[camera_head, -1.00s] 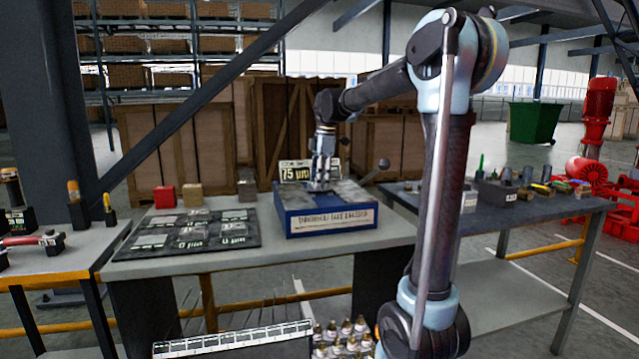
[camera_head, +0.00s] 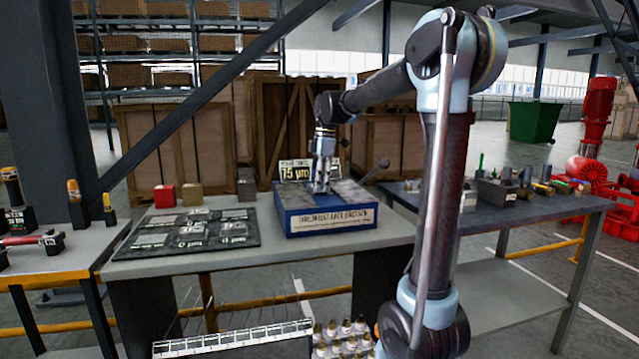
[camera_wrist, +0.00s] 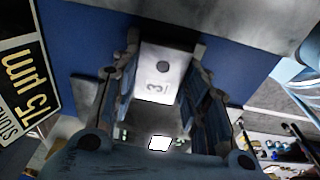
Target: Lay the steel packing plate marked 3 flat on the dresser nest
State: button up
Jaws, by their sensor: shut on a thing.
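My gripper (camera_head: 321,188) reaches down over the blue dresser box (camera_head: 333,222), which stands on the grey bench. In the wrist view the steel packing plate marked 3 (camera_wrist: 160,78) lies between the two fingers, and my gripper (camera_wrist: 165,70) is shut on it. The blue top of the dresser (camera_wrist: 105,35) shows beyond the fingers. I cannot tell whether the plate touches the dresser; the fingers hide its sides.
A dark board with labelled places (camera_head: 188,233) lies to the left. Red (camera_head: 164,196) and tan (camera_head: 193,195) blocks stand behind the board. A lever with a ball knob (camera_head: 384,164) rises at the right.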

jog(key=o, duration=1.5)
jog(key=r, duration=0.4)
jog(key=d+r, duration=0.1)
jog(key=r, duration=0.6)
jog(key=shift+w+d+r, duration=0.2)
jog(key=shift+w+r, duration=0.1)
jog(key=shift+r, duration=0.05)
jog(key=shift+r, duration=3)
